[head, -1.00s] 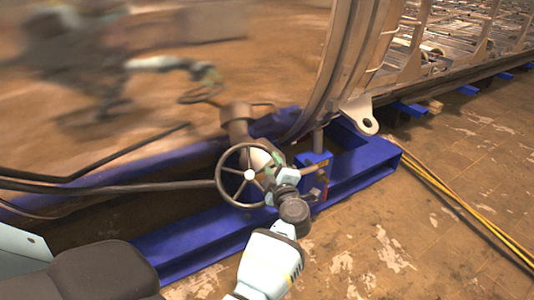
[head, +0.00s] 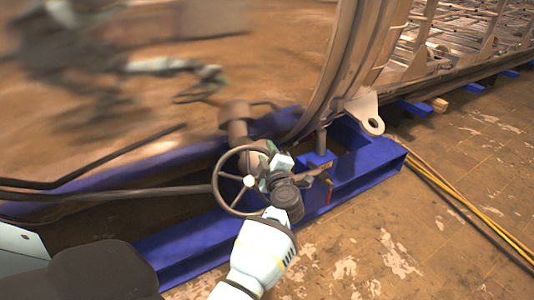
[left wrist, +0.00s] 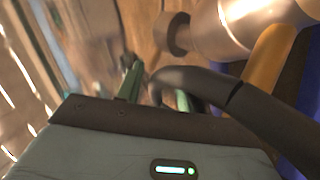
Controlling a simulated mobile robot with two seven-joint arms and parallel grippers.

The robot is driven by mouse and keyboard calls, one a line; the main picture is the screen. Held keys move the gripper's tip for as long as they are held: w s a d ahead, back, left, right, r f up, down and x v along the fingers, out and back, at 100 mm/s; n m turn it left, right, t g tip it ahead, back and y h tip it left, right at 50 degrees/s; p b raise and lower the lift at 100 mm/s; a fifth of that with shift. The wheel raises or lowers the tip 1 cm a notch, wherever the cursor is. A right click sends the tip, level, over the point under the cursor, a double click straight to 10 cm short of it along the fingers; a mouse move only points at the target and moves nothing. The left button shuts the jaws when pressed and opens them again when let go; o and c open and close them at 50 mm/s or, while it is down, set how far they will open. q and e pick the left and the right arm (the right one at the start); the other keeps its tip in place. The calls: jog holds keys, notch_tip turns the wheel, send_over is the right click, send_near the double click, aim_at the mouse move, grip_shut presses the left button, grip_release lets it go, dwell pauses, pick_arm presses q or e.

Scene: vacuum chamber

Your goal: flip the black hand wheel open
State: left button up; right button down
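The black hand wheel (head: 216,190), a spoked ring with a pale hub, stands upright on a pipe fitting in the middle of the head view. In the left wrist view, the green fingers of the left gripper (left wrist: 156,88) stand apart. The dark wheel rim (left wrist: 190,78) curves between them, one finger on each side; I cannot tell whether they touch it. My right gripper is not in view.
A blue steel frame (head: 185,252) runs below and behind the wheel. A grey curved chamber flange (head: 345,60) rises behind it, with a lug (head: 364,110). Yellow cables (head: 440,182) lie on the floor at right. A blurred robot reflection shows at upper left.

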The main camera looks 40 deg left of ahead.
pick_arm(q)
jog(key=shift+c, duration=0.9)
grip_shut()
